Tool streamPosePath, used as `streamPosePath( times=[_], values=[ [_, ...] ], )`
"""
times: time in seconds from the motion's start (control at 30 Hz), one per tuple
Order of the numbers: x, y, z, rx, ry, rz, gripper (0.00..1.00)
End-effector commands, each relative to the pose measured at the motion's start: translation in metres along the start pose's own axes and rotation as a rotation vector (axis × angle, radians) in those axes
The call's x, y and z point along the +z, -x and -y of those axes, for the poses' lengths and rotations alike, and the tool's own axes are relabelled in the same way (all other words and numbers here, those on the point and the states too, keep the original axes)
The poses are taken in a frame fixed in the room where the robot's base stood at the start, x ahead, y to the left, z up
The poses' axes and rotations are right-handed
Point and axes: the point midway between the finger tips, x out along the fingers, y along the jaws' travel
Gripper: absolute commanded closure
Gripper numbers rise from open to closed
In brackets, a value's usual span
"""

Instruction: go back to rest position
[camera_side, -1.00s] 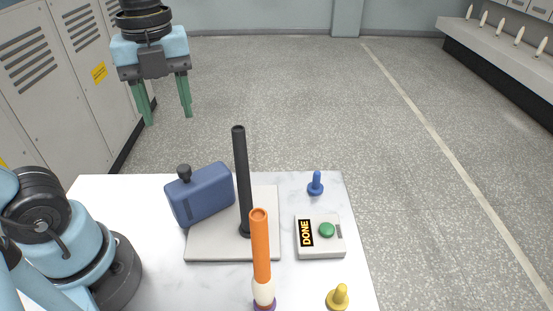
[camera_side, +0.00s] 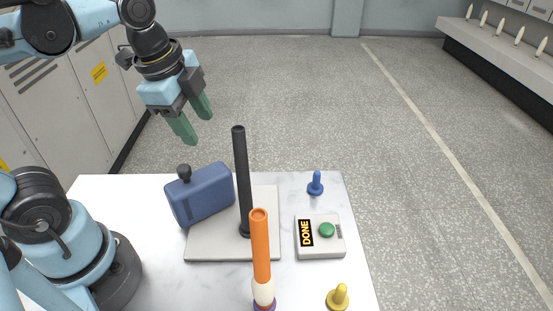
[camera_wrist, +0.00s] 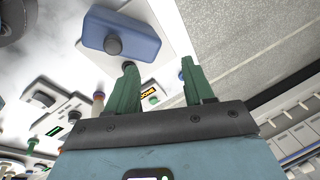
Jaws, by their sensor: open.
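My gripper (camera_side: 191,123) hangs in the air above the back left of the table, tilted, with its two green fingers apart and nothing between them. In the wrist view its green fingers (camera_wrist: 160,87) also show apart. Below it, a blue box-like block with a dark knob (camera_side: 203,196) leans at an angle on a grey base plate (camera_side: 215,248). A black upright post (camera_side: 242,180) stands on that plate, clear of the gripper.
An orange tube on a white and purple foot (camera_side: 261,248) stands at the front. A grey box marked DONE with a green button (camera_side: 327,230), a blue peg (camera_side: 315,184) and a yellow peg (camera_side: 338,297) sit to the right. Lockers (camera_side: 90,110) stand behind on the left.

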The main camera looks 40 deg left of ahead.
Motion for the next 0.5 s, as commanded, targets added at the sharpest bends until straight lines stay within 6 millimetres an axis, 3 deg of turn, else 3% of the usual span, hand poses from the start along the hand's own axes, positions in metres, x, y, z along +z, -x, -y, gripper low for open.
streamPosePath(
  times=[0.3, 0.5],
  values=[
    [-0.003, -0.041, 0.012, -0.157, 0.717, -0.165, 0.48],
    [-0.003, -0.053, 0.016, -0.19, 1.013, -0.269, 0.48]
  ],
)
